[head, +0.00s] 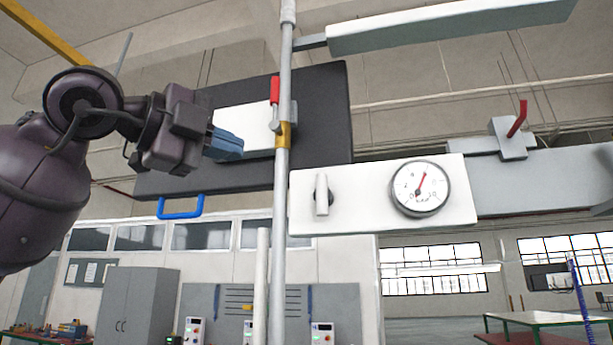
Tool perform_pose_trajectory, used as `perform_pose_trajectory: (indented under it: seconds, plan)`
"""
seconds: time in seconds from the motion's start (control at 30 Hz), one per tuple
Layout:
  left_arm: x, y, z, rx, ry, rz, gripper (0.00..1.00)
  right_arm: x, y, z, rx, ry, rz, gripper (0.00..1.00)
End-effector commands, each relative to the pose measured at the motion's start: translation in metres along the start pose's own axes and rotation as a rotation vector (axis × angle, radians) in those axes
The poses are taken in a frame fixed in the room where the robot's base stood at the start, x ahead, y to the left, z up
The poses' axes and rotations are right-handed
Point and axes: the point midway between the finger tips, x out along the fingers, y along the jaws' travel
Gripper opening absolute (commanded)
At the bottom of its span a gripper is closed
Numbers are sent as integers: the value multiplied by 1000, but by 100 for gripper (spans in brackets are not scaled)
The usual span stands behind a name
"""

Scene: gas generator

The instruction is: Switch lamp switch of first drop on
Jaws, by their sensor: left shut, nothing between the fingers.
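A white panel (345,218) holds a white knob-like switch (321,195) at its left and a round pressure gauge (420,188) with a red needle at its right. The switch handle stands upright. I cannot tell whether it is the lamp switch. My left gripper (229,146) is shut and empty, with blue fingertips pointing right. In the picture it is up and left of the switch, in front of a second white plate (238,128) on a dark board, and apart from the switch. My right gripper is not in view.
A vertical grey pipe (281,200) with a red-handled valve (275,92) and brass fitting stands between my left gripper and the panel. A dark board (330,115) with a blue handle (180,209) is behind. A red lever (517,120) sits at right.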

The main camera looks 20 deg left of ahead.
Motion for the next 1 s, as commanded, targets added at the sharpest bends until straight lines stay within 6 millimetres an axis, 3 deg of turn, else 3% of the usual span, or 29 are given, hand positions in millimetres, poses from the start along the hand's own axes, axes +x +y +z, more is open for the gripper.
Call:
perform_pose_trajectory:
  seconds: [0.63, 1.0]
  plan:
    - [5, 1, 0, -79, 0, 8, 0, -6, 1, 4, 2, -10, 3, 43]
    - [60, 0, -1, -78, 2, 8, 0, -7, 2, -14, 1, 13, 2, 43]
